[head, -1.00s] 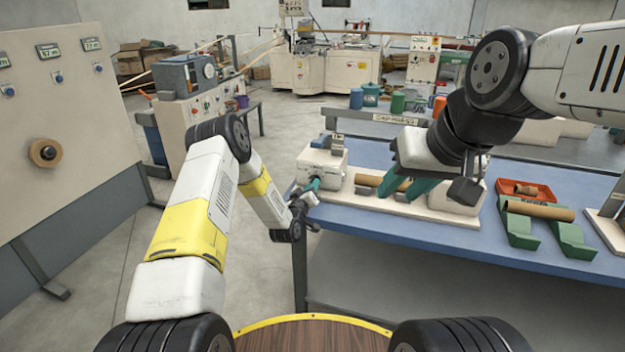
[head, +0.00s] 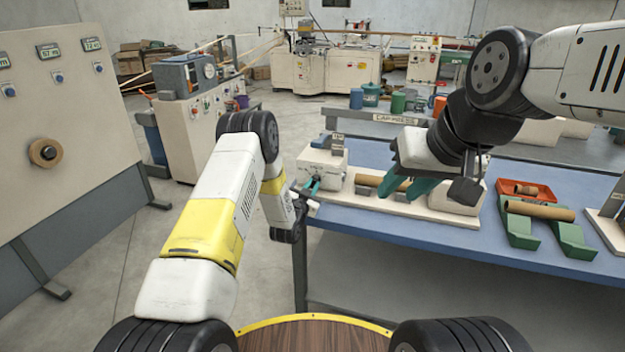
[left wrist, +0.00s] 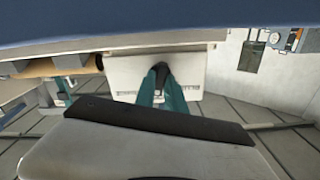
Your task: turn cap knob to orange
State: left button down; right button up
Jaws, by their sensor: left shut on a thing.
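The white cap press box (head: 322,165) stands at the left end of a pale base on the blue table. My left gripper (head: 313,185) is at the box's left side. In the left wrist view its teal fingers (left wrist: 161,84) come together on a small dark knob (left wrist: 162,68) at the white box's face (left wrist: 191,72). The fingers hide most of the knob, and I cannot make out an orange mark. My right gripper (head: 407,187) has its teal fingers apart over the base, near a cardboard tube (head: 368,180).
A white block (head: 461,198) ends the base on the right. Green cradles (head: 521,232) hold another tube (head: 540,210), with a red tray (head: 541,191) behind. The blue table's (head: 440,245) front strip is clear.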

pick_arm(q)
jog(key=m, duration=0.4)
jog(key=shift+m, duration=2.2)
jog(key=shift+a, duration=0.1)
jog(key=c, duration=1.4)
grip_release()
jog(key=v, duration=0.7)
jog(key=shift+s, duration=0.4)
